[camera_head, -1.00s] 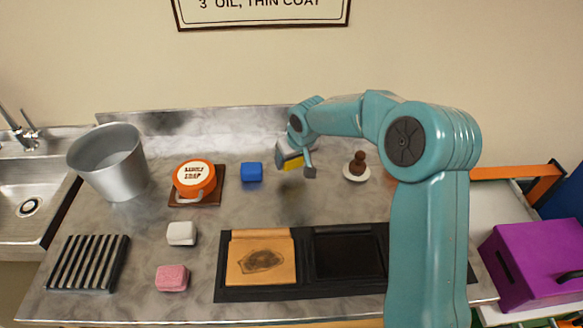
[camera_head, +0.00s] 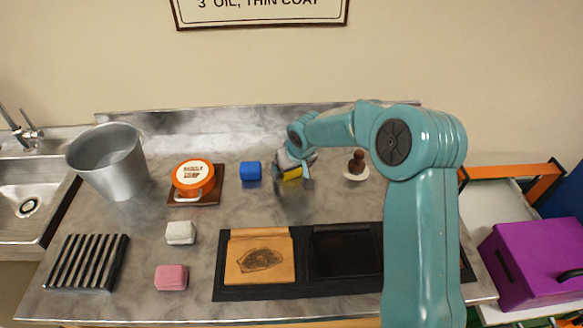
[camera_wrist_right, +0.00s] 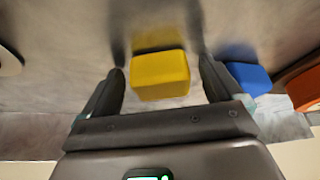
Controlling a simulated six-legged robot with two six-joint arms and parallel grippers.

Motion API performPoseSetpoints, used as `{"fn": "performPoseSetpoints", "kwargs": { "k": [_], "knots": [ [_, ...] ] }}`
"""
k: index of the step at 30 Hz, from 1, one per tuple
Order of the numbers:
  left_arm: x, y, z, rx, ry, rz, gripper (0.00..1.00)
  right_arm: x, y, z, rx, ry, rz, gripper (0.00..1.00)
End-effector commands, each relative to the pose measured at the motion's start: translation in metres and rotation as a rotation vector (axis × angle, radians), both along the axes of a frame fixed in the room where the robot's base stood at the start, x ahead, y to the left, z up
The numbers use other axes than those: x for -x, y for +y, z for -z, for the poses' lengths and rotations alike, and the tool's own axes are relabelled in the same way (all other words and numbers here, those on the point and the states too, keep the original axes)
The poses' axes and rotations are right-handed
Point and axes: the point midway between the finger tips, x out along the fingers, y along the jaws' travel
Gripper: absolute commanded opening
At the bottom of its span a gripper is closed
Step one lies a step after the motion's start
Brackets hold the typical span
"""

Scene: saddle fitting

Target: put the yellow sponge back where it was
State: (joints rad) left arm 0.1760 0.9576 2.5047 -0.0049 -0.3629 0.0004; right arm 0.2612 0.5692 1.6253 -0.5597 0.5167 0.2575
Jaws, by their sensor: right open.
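The yellow sponge (camera_head: 292,174) is a small block at the back middle of the metal counter, right of the blue sponge (camera_head: 251,171). My right gripper (camera_head: 293,182) is over it with its fingers apart on either side. In the right wrist view the yellow sponge (camera_wrist_right: 160,76) sits between the open fingers of the right gripper (camera_wrist_right: 163,86), with a gap at each side. It looks to be at the counter surface, though its underside is hidden. My left gripper is not in view.
An orange soap tin (camera_head: 193,177) stands left of the blue sponge. A brown knobbed tool on a white dish (camera_head: 356,166) is close to the right. White (camera_head: 181,232) and pink (camera_head: 171,277) blocks and a black tray (camera_head: 300,290) are nearer.

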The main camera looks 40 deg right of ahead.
Motion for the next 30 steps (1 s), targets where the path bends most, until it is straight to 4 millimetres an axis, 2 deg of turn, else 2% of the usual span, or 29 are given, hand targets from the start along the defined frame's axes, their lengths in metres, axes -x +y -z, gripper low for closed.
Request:
{"fn": "performPoseSetpoints", "kwargs": {
  "k": [4,5,15,19,24,30],
  "knots": [
    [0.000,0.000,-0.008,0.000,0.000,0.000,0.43,0.000,0.000,-0.007,0.000,0.000,0.000,0.93],
    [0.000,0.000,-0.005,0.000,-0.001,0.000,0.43,0.001,0.000,-0.009,0.000,-0.002,0.000,0.93],
    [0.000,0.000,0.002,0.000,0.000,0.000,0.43,0.030,0.005,-0.079,0.001,-0.006,0.000,0.93],
    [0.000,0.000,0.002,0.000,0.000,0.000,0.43,0.039,0.006,-0.100,0.002,-0.004,0.000,0.93],
    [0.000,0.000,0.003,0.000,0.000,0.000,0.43,0.045,0.007,-0.113,0.001,-0.002,-0.001,0.93],
    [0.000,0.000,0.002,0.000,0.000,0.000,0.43,0.046,0.007,-0.115,0.000,0.000,-0.001,0.93]
  ]
}}
